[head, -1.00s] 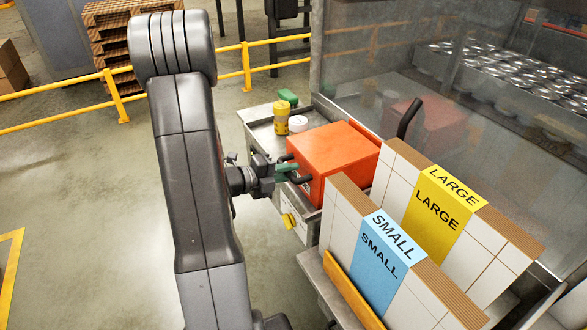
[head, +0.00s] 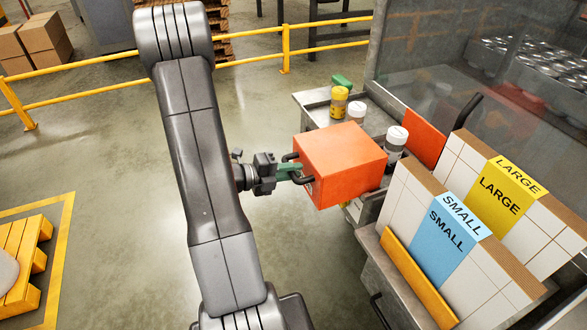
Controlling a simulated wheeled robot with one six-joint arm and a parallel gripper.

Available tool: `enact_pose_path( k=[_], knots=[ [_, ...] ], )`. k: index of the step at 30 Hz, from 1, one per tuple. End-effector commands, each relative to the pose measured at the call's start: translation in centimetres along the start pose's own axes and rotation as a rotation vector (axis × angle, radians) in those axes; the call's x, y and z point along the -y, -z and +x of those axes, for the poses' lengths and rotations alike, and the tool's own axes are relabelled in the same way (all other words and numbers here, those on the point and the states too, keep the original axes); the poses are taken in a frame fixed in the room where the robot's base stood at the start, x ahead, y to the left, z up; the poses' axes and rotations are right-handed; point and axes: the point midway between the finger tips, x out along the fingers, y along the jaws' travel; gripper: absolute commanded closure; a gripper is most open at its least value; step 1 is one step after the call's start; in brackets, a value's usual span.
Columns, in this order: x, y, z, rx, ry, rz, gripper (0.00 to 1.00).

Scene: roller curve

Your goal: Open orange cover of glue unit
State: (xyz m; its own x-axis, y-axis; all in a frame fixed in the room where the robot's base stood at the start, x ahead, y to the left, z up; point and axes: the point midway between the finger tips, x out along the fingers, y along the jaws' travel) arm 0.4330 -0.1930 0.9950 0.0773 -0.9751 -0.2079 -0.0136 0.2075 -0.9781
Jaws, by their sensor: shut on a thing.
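The orange cover (head: 340,165) is a box-shaped hood with a black handle (head: 298,172) on its left side. My gripper (head: 289,173) is shut on this handle, its green fingers reaching in from the left. The cover is out to the left of the glue unit, overhanging the table's front edge; whether its underside touches anything is hidden. An upright orange panel (head: 425,139) stands at the back of the unit. A bottle with a white cap (head: 397,138) shows between cover and panel.
A yellow container (head: 339,103), a white-lidded jar (head: 357,112) and a green item (head: 342,82) are on the grey table beyond the cover. SMALL (head: 448,245) and LARGE (head: 502,200) carton stacks stand to the right. A black lever (head: 470,112) rises behind. Open floor lies left.

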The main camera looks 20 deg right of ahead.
Motion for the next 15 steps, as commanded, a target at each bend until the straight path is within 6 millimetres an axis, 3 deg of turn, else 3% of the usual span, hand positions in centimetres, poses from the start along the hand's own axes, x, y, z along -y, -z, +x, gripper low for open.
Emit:
enact_pose_path(
  k=[8, 9, 12, 15],
  knots=[
    [-0.07, 0.01, -0.01, 0.000, -0.001, -0.001, 1.00],
    [-0.06, 0.01, 0.00, 0.000, -0.001, -0.001, 0.82],
    [-0.06, 0.00, 0.00, 0.000, -0.001, -0.001, 0.64],
    [-0.04, 0.00, 0.00, 0.000, -0.001, 0.000, 0.64]
  ],
)
